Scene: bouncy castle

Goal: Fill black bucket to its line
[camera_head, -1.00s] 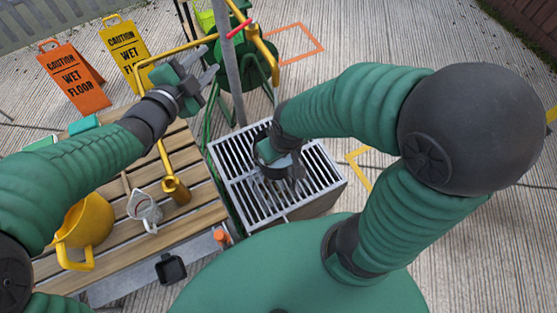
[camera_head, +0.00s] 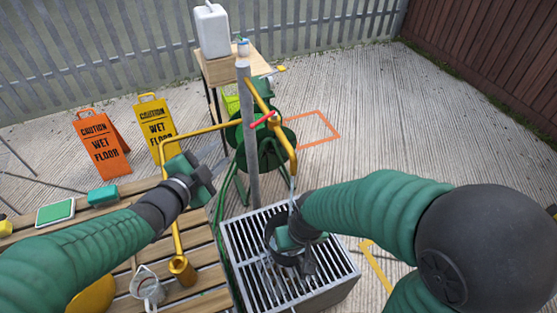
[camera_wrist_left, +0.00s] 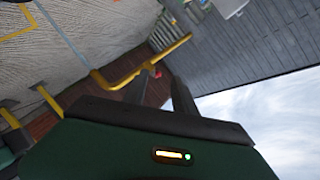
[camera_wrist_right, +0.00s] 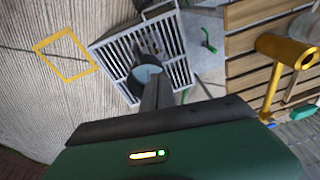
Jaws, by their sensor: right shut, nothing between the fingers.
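The black bucket (camera_head: 270,236) stands on the metal grate, partly hidden by my right gripper. In the right wrist view its round opening (camera_wrist_right: 147,76) shows pale bluish water; I cannot make out the line. The yellow tap pipe (camera_head: 291,158) ends above the bucket, with a thin pale streak like water below it. The red tap handle (camera_head: 262,120) is by the post. My right gripper (camera_head: 304,262) is shut and empty at the bucket's near right side. My left gripper (camera_head: 206,172) looks open and empty, left of the post, apart from the handle.
The slatted grate (camera_head: 325,262) sits right of the wooden table (camera_head: 205,255), which holds a metal jug (camera_head: 147,287) and a yellow cylinder (camera_head: 182,268). A grey post (camera_head: 249,150) rises behind the grate. Caution signs (camera_head: 101,143) stand at left. Paving at right is open.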

